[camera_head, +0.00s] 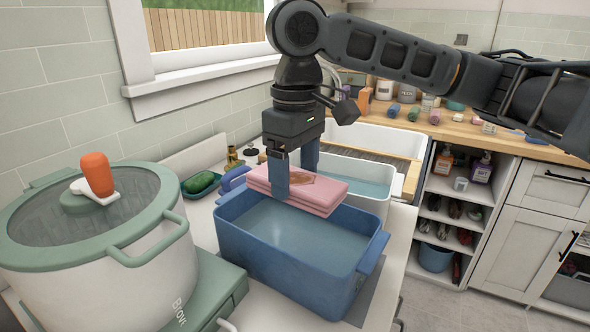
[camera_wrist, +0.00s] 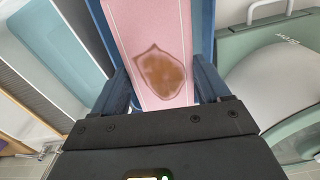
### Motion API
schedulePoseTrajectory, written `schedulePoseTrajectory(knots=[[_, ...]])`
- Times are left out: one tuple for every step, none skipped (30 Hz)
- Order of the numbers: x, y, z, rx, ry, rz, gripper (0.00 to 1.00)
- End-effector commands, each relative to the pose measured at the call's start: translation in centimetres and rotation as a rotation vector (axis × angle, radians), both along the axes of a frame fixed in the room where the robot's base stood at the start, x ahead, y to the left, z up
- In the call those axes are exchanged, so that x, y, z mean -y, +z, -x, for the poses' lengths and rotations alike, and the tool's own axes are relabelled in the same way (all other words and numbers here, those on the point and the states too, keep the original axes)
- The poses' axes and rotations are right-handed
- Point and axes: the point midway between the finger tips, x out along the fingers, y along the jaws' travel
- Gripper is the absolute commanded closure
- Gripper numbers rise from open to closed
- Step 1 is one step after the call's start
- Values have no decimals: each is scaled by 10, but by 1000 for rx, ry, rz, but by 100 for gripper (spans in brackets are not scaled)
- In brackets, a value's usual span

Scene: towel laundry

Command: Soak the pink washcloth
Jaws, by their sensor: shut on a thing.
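The pink washcloth (camera_head: 300,188) is folded into a thick pad and has a brown stain on its top. My gripper (camera_head: 292,178) is shut on it, with one finger on each side, and holds it above the rear part of the blue tub (camera_head: 285,270). The tub holds clear water. In the wrist view the washcloth (camera_wrist: 140,25) lies between the fingers of my gripper (camera_wrist: 163,90), with the stain close to the palm. The blue tub's wall (camera_wrist: 207,30) shows beside it. I cannot tell whether the cloth's underside touches the water.
A white tub (camera_head: 380,192) with water stands behind the blue one. A large lidded green-and-white pot (camera_head: 100,235) stands at the left. A dark green dish (camera_head: 203,184) with a green item sits behind it. Shelves (camera_head: 450,215) stand at the right.

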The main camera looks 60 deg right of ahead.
Motion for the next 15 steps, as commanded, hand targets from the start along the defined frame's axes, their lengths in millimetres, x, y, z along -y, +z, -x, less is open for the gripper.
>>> schedulePoseTrajectory(knots=[[0, -12, 0, 0, 0, 1, 55], [0, -15, 0, -1, 0, 1, 55], [0, -18, 0, -1, 0, 0, 55], [0, -20, 0, -2, 0, -2, 55], [0, -23, 0, -2, 0, -2, 55], [0, -27, 0, -2, 0, -2, 55], [0, -31, 0, -1, 0, -2, 55], [0, -34, 0, -1, 0, -2, 55], [-1, -38, 0, -1, 0, -2, 55], [0, -41, 0, -1, 0, -2, 55], [0, -45, 0, -1, 0, -2, 55], [0, -49, 0, -1, 0, -2, 55], [0, -52, 0, -1, 0, -2, 55], [0, -55, 0, -1, 0, -2, 55], [0, -59, 0, -1, 0, -2, 55]])
